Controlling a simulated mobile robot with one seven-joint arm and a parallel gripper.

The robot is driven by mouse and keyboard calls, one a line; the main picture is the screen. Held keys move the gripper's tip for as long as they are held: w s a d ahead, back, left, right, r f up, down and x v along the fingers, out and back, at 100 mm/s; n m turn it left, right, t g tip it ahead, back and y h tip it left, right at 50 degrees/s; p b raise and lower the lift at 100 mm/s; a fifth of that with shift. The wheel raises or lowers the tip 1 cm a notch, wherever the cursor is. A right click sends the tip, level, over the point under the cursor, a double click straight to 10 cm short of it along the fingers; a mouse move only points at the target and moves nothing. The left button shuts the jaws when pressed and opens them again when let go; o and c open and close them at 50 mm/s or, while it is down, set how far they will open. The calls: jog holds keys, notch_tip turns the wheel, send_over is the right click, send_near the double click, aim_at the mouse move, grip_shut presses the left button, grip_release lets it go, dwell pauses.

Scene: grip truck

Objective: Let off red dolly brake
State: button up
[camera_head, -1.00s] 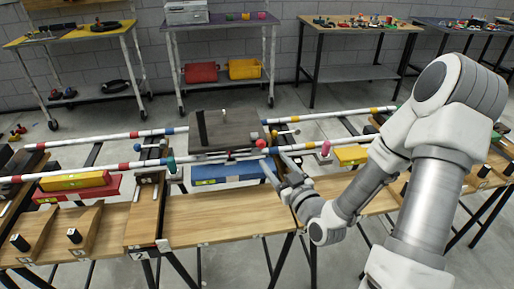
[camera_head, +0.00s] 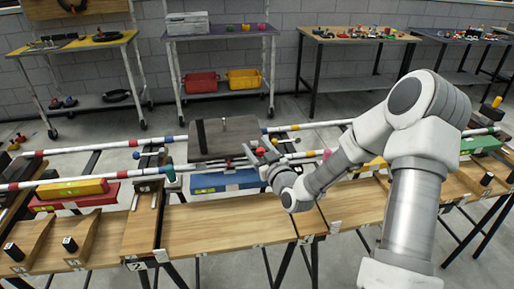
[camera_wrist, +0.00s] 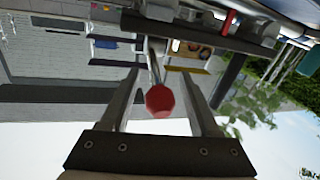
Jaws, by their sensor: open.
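The dolly (camera_head: 226,134) is a grey-brown flat platform resting on the white rails, with a dark upright strip near its left end. In the wrist view, a red knob (camera_wrist: 160,101) on a thin metal lever (camera_wrist: 153,62) sits between the two dark fingers of my gripper (camera_wrist: 160,74). The fingers are open, with a visible gap on each side of the knob. In the head view, my gripper (camera_head: 262,156) is at the dolly's front right corner, by the front rail, and largely hides the knob.
A blue block (camera_head: 228,182) lies below the dolly. Red and yellow blocks (camera_head: 72,188) lie at left. Shelves and tables with items stand behind, along the wall.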

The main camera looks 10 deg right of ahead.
grip_shut()
dwell(1.3)
